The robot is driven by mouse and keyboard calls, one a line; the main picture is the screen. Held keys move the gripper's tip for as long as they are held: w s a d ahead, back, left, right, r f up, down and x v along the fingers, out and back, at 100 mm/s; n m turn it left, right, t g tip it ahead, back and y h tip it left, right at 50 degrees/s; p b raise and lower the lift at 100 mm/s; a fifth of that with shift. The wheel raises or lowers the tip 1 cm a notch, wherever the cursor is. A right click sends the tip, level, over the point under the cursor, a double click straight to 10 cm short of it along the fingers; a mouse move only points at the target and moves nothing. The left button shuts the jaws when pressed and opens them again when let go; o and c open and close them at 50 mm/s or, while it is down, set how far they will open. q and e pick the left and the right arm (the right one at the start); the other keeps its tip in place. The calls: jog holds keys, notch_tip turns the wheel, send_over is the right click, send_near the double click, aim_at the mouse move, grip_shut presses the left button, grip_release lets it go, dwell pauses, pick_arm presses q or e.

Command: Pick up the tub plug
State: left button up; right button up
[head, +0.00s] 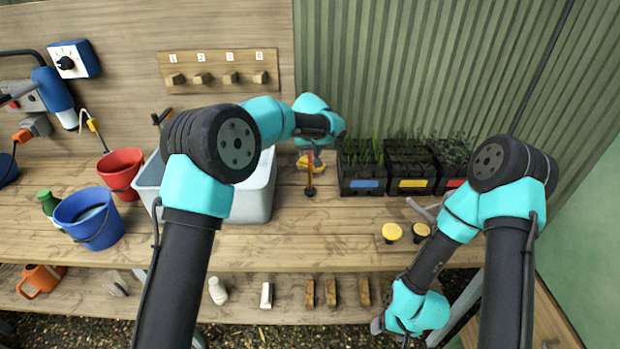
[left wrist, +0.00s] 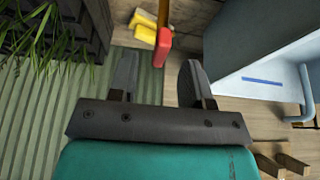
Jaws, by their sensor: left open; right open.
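An upright orange rod (head: 310,175) with a dark foot stands on the bench between the grey tub (head: 256,202) and the seedling trays. It looks like the tub plug, but I cannot be sure. In the left wrist view the rod's red end (left wrist: 161,48) shows beyond and between my fingertips, not gripped. My left gripper (head: 316,150) is open above and behind the rod; its open fingers (left wrist: 157,75) also show in the left wrist view. The tub (left wrist: 262,65) is at the right there. My right gripper (head: 390,328) is open and low at the front, far from the rod.
Yellow objects (head: 312,163) lie just behind the rod. Seedling trays (head: 410,166) stand to its right. A blue bucket (head: 90,217) and a red bucket (head: 121,172) stand left of the tub. Two yellow-topped knobs (head: 392,232) are near the front edge. The bench front in the middle is clear.

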aim_at(310, 155)
pick_arm(q)
jog(key=shift+w+f, duration=0.2)
jog(key=shift+f, duration=0.2)
jog(key=shift+x, duration=2.55)
jog(key=shift+w, duration=0.1)
grip_shut()
